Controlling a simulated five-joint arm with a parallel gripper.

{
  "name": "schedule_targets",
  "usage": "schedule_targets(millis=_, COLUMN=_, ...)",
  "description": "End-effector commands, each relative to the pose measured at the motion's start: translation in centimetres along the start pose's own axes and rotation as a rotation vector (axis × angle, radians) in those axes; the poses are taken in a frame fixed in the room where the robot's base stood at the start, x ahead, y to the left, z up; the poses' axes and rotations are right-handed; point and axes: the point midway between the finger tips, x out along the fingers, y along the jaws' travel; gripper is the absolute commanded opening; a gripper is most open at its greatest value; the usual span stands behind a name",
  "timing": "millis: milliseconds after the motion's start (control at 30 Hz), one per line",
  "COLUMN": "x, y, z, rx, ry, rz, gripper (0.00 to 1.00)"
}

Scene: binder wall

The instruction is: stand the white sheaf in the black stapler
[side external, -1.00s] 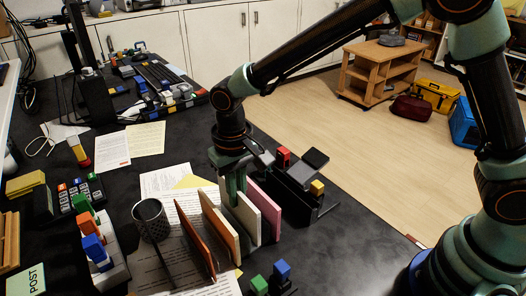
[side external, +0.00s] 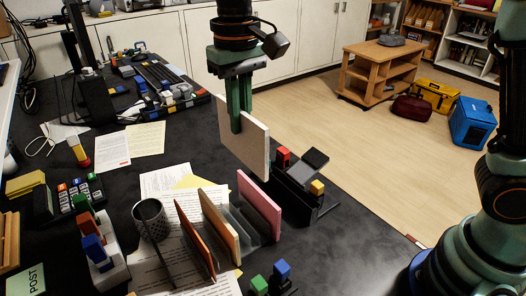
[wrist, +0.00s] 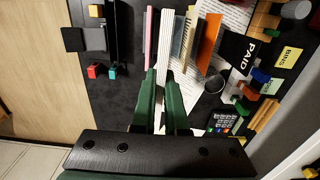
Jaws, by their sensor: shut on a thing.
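The white sheaf (side external: 250,148), a thin upright panel, hangs in the air above the row of sheaves. My gripper (side external: 240,125) is shut on its upper edge, with the green fingers pointing down. In the wrist view the sheaf (wrist: 172,45) shows as a pale strip just beyond the fingertips (wrist: 163,78). The black stapler (side external: 297,190) appears to be the long dark body on the desk to the right of the row; it also shows at the top left of the wrist view (wrist: 115,35). The sheaf partly overlaps its near surroundings, and its opening is not clear.
A pink sheaf (side external: 261,207), a light orange sheaf (side external: 219,221) and a rust-orange sheaf (side external: 195,238) stand in a row, with a gap beside the pink one. Red (side external: 283,154) and yellow (side external: 317,187) blocks flank the stapler. A mesh cup (side external: 150,220) stands left.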

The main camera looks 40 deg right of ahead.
Motion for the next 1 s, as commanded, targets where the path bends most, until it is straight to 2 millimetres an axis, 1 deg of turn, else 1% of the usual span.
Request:
schedule_targets(millis=33, x=0.6, y=1.6, z=-0.2, rx=0.009, ry=-0.002, rz=0.001, gripper=0.0)
schedule_targets(millis=200, x=3.5, y=6.9, z=-0.5, rx=0.01, ry=-0.002, rz=0.001, gripper=0.0)
schedule_targets(millis=300, x=4.9, y=9.6, z=-0.2, rx=0.009, ry=-0.002, rz=0.0, gripper=0.0)
schedule_targets(millis=400, x=6.0, y=11.5, z=0.2, rx=0.005, ry=-0.001, rz=0.0, gripper=0.0)
schedule_targets(millis=500, x=6.7, y=12.6, z=0.5, rx=0.003, ry=0.0, rz=0.0, gripper=0.0)
schedule_targets(millis=600, x=6.9, y=13.0, z=0.6, rx=0.001, ry=0.001, rz=0.0, gripper=0.0)
schedule_targets(millis=900, x=6.9, y=12.9, z=0.6, rx=0.0, ry=0.001, rz=0.0, gripper=0.0)
schedule_targets(millis=1000, x=7.2, y=12.9, z=0.6, rx=0.0, ry=0.0, rz=0.0, gripper=0.0)
